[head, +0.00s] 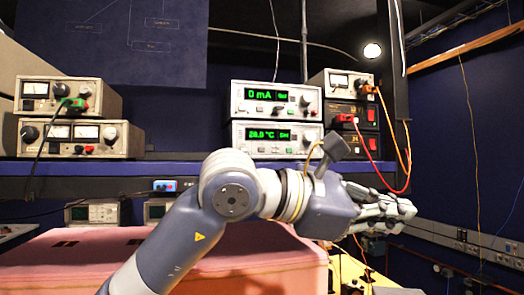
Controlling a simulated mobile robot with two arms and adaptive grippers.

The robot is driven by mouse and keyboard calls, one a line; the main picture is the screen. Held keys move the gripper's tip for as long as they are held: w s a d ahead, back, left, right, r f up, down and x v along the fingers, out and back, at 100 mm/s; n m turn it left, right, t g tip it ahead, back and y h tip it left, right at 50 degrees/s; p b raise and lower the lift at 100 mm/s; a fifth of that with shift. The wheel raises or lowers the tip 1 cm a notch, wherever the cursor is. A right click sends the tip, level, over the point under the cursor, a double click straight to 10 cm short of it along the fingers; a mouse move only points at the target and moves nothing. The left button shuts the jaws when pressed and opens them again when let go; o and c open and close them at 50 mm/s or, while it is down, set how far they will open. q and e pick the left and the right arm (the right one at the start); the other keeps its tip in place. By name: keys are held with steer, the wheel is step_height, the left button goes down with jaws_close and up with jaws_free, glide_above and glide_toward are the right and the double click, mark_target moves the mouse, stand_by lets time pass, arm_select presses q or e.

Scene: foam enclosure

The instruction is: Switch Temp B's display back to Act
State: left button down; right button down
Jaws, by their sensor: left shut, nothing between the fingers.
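Two stacked white instruments stand on the shelf in the middle of the head view. The upper one (235,99) has a green display that seems to read 0 mA. The lower one (236,139) has a green display (270,135) that seems to read about 28 °C, with a short word at its right that looks like "Set". No name Temp B is legible. My left gripper (403,211) is shut and empty, below and right of the instruments, apart from them and pointing right. My wrist hides a little below the lower instrument's right side. My right gripper is not in view.
Beige power supplies (75,137) stand on the shelf (180,168) at left. More boxes (350,113) with red and orange cables stand right of the instruments. A pink foam block (80,265) lies below, behind my left arm. The space before the instrument fronts looks clear.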

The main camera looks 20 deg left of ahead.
mark_target(261, 150)
arm_select(q)
steer(key=a+r+n+t+y, duration=0.2)
steer(key=a+r+y, duration=0.3)
steer(key=a, duration=0.3)
steer(key=w+a+r+n+t+y, duration=0.1)
steer(key=a+r+t+y, duration=0.3)
steer(key=a, duration=0.4)
step_height(261, 150, up, 2)
steer(key=shift+w+a+n+y, duration=0.15)
steer(key=shift+w+n+y, duration=0.15)
steer(key=shift+n+y, duration=0.3)
steer(key=shift+w, duration=0.15)
steer(key=shift+w+a+p, duration=0.45)
steer(key=shift+w+a, duration=0.35)
steer(key=shift+w, duration=0.35)
steer(key=shift+w+a+p, duration=0.5)
steer(key=shift+w+a, duration=0.35)
steer(key=shift+w, duration=0.35)
steer(key=shift+w+a+p, duration=0.45)
steer(key=shift+w+a, duration=0.35)
steer(key=shift+w, duration=0.35)
steer(key=shift+w, duration=0.1)
steer(key=shift+w+a, duration=0.25)
